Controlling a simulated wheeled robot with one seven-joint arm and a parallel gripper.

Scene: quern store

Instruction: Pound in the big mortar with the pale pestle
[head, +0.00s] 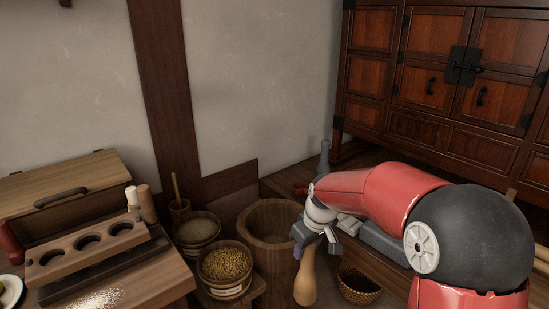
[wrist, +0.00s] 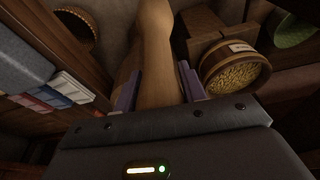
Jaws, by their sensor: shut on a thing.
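The big mortar (head: 249,232) is a wide wooden tub standing on the floor in the middle of the head view, and its open mouth looks empty. My gripper (head: 301,243) is at the mortar's right side, shut on the pale pestle (head: 306,284). The pestle hangs roughly upright with its thick rounded end down, in front of the mortar's right wall and outside its mouth. In the wrist view the pale pestle (wrist: 155,50) runs between the two purple fingers of my gripper (wrist: 158,88). I cannot tell the mortar clearly there.
A labelled tub of yellow grain (head: 226,265) and a tub of pale grain (head: 197,230) stand left of the mortar. A woven basket (head: 358,290) is right of the pestle. A bench with a holed wooden rack (head: 88,246) is at left. A dark cabinet (head: 430,75) stands behind.

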